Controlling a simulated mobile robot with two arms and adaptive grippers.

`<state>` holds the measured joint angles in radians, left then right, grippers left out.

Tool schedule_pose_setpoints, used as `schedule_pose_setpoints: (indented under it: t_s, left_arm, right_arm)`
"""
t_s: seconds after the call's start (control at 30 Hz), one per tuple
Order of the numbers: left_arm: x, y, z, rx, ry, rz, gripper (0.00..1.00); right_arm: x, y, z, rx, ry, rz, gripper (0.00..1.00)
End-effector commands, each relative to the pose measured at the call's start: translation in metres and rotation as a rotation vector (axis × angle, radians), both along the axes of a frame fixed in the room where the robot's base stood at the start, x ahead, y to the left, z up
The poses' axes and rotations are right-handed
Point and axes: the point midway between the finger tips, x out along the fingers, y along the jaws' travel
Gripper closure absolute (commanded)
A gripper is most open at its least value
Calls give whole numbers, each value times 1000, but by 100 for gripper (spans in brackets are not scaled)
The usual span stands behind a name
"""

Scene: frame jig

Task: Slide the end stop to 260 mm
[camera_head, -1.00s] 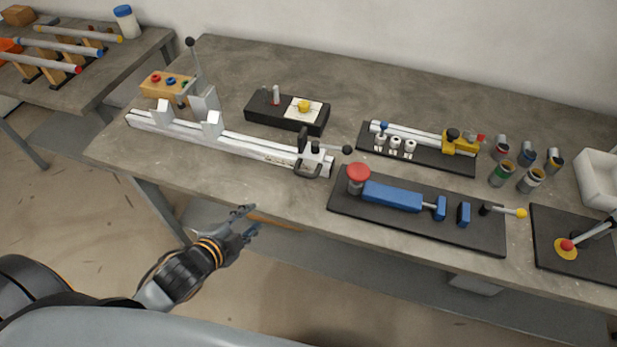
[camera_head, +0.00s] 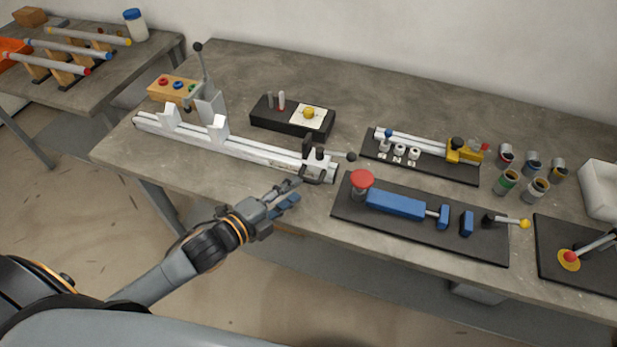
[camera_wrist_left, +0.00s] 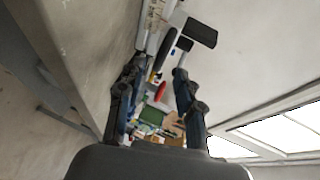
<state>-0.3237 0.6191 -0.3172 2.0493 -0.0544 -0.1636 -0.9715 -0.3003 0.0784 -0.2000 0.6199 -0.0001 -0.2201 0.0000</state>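The white rail (camera_head: 252,150) lies along the table's front left part, with a printed scale near its right end. The end stop (camera_head: 318,161), a light block with black parts and a black-knobbed lever, sits at the rail's right end. My left gripper (camera_head: 292,191) is just in front of the end stop and apart from it, at the table's front edge. Its fingers are spread and nothing is between them. In the left wrist view the open fingers (camera_wrist_left: 156,90) point up toward black parts that I cannot identify for sure. My right gripper is not in view.
A black base with a blue clamp (camera_head: 395,203) and red knob lies just right of my left gripper. Two white V-blocks (camera_head: 216,127) and an upright lever (camera_head: 203,75) stand at the rail's left. A black box (camera_head: 290,115) lies behind the rail.

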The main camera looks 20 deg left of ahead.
Motion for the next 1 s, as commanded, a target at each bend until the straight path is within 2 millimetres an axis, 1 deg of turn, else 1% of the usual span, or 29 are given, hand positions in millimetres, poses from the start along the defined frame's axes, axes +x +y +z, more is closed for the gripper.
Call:
schedule_pose_setpoints:
  t_s: [0.03,0.1,0.2,0.33,0.5,0.77,0.8,0.83,0.93,0.97,1.0]
  left_arm:
    - [9,-5,1,-2,-5,-1,64]
    - [20,-9,-2,-3,-3,1,64]
    - [34,-16,-5,-1,-3,0,64]
    - [47,-22,-9,-3,-1,1,64]
    - [55,-26,-12,-1,0,-1,64]
    - [56,-27,-13,-1,0,-1,64]
    - [56,-26,-13,-1,0,-1,68]
    - [56,-26,-13,-1,0,-1,75]
    - [56,-26,-13,-1,0,-1,95]
    - [56,-26,-13,-1,1,-1,100]
    - [55,-26,-13,-1,1,-1,100]
  right_arm:
    - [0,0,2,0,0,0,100]
    - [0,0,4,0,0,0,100]
    - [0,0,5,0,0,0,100]
    - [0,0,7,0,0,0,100]
    - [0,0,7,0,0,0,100]
    - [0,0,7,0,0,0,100]
    - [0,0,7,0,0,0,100]
    - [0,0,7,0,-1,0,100]
    - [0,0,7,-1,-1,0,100]
    - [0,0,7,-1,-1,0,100]
    - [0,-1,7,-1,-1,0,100]
